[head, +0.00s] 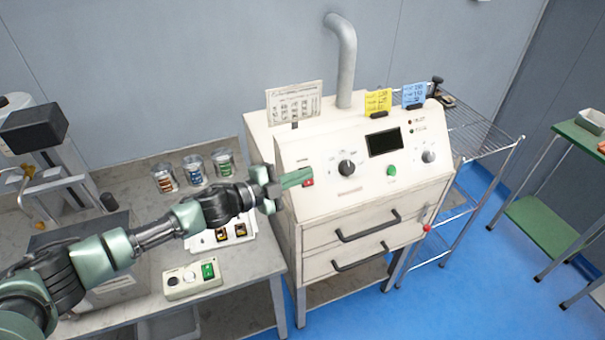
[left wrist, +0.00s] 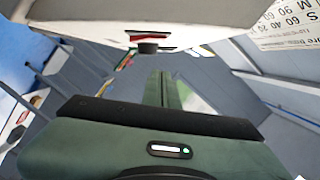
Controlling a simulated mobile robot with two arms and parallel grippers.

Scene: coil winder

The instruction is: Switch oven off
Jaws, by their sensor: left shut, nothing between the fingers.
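The oven (head: 350,200) is a cream cabinet with a sloped control panel, two drawers with black handles and a grey exhaust pipe on top. A red switch (head: 308,183) sits at the panel's left end. My left gripper (head: 308,174) is shut and empty, its green fingers at the panel's left edge just above the red switch. I cannot tell whether they touch it. The left wrist view shows the shut fingers (left wrist: 162,90) below the cream panel edge, with a red and black part (left wrist: 148,42) near them. My right gripper is not in view.
The panel also has a black dial (head: 347,168), a dark display (head: 384,143), a green button (head: 391,171) and a grey knob (head: 429,156). A bench with several cans (head: 194,169) and a control box (head: 192,279) lies left. A wire rack (head: 480,140) stands right.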

